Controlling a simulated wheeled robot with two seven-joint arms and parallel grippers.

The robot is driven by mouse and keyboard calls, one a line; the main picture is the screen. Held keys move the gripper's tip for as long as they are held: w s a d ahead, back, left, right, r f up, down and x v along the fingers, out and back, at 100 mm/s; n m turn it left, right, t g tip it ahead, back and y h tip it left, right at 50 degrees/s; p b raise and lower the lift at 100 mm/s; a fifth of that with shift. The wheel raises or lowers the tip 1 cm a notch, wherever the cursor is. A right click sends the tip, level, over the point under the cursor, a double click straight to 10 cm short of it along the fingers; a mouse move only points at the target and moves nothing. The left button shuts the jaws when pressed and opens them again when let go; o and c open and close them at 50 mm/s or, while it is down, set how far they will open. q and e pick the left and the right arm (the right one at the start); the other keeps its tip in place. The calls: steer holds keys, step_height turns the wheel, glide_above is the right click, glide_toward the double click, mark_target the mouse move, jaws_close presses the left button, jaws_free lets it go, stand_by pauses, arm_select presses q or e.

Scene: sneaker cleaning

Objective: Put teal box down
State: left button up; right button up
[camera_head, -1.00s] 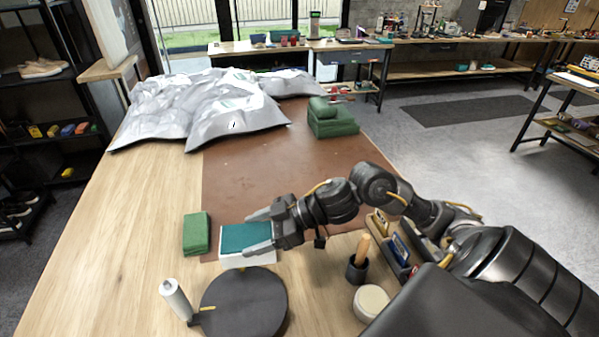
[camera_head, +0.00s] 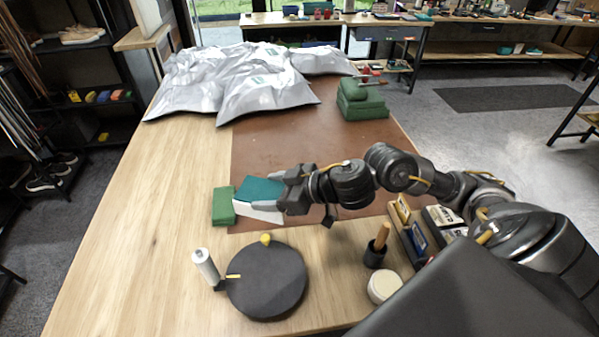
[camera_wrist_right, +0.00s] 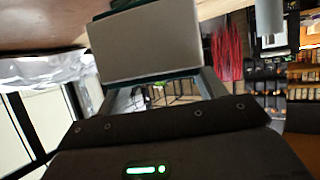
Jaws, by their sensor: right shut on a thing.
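The teal box (camera_head: 260,191), with a teal top and a white lower side, is at the front left part of the brown mat (camera_head: 290,150). My right gripper (camera_head: 276,196) is shut on it from the right side. In the right wrist view the box (camera_wrist_right: 148,45) shows a plain pale face between the two fingers (camera_wrist_right: 150,90). The box looks tilted in the head view, and I cannot tell whether it touches the mat. My left gripper is not in view.
A green block (camera_head: 223,206) lies close to the box's left. A black round turntable (camera_head: 266,282), a white tube (camera_head: 206,267) and a cup with a wooden-handled tool (camera_head: 376,254) stand in front. Silver bags (camera_head: 240,85) and stacked green blocks (camera_head: 362,103) are at the back.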

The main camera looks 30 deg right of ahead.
steer(key=w+d+f, duration=0.2)
steer(key=w+f, duration=0.1)
steer(key=w+d+f, duration=0.2)
steer(key=w+f, duration=0.1)
steer(key=f, duration=0.1)
steer(key=w+d+f+p, duration=0.1)
steer(key=w+d+f, duration=0.1)
steer(key=w+f, duration=0.1)
steer(key=shift+w+f, duration=0.25)
steer(key=shift+f, duration=0.65)
steer(key=o, duration=1.2)
steer(key=shift+d+f, duration=0.1)
steer(key=shift+f, duration=0.05)
